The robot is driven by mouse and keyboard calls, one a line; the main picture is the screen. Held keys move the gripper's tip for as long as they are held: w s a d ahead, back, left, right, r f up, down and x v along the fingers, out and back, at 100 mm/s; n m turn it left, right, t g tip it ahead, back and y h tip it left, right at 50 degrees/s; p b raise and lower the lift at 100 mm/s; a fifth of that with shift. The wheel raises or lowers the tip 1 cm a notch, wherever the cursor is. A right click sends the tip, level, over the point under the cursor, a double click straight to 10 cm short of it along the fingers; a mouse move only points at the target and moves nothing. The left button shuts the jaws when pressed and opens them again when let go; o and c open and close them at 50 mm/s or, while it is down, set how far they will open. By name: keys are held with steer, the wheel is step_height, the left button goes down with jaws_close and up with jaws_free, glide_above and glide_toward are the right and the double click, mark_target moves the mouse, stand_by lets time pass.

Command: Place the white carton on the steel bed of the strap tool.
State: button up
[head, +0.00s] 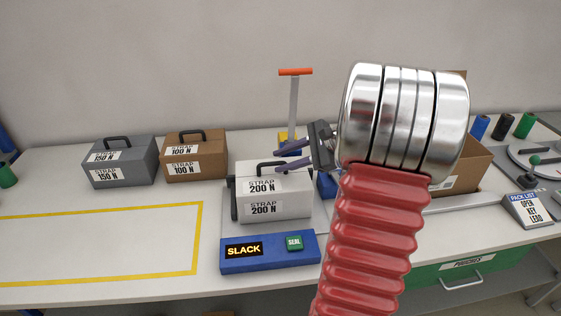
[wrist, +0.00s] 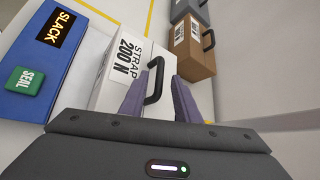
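The white carton (head: 290,190) with a black handle and "STRAP 200 N" labels stands upright at the strap tool, behind its blue front panel (head: 270,262). It seems to rest on the tool's bed, but its underside is hidden. The panel shows "SLACK" and a green SEAL button. My gripper (head: 284,157) is just above the carton's top, at the handle. In the wrist view, its two purple fingers (wrist: 158,88) are apart, with the handle between them and gaps visible. The carton also shows in the wrist view (wrist: 108,85).
A grey carton (head: 123,163) and a brown carton (head: 196,157) stand to the left. An orange-topped lever (head: 294,100) rises behind the tool. A yellow-outlined area (head: 90,245) at the left is empty. A cardboard box (head: 472,165) and a pack list sign (head: 527,210) are at the right.

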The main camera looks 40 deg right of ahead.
steer(key=v, duration=1)
steer(key=shift+s+d, duration=0.15)
steer(key=shift+s, duration=0.05)
steer(key=shift+r, duration=0.1)
steer(key=w+a+n+g, duration=0.2)
steer(key=a+n+g, duration=0.15)
steer(key=a, duration=0.85)
steer(key=s+a+n+h, duration=0.3)
steer(key=s+a+n, duration=0.2)
steer(key=a+n, duration=0.4)
steer(key=s+a+f+n+h, duration=0.1)
steer(key=s+a+n, duration=0.3)
steer(key=a+n, duration=0.5)
steer(key=shift+s+a+f+g+h, duration=0.35)
steer(key=shift+a+h, duration=0.55)
steer(key=shift+a, duration=2.55)
steer(key=shift+s+n, duration=0.1)
steer(key=shift+n, duration=0.15)
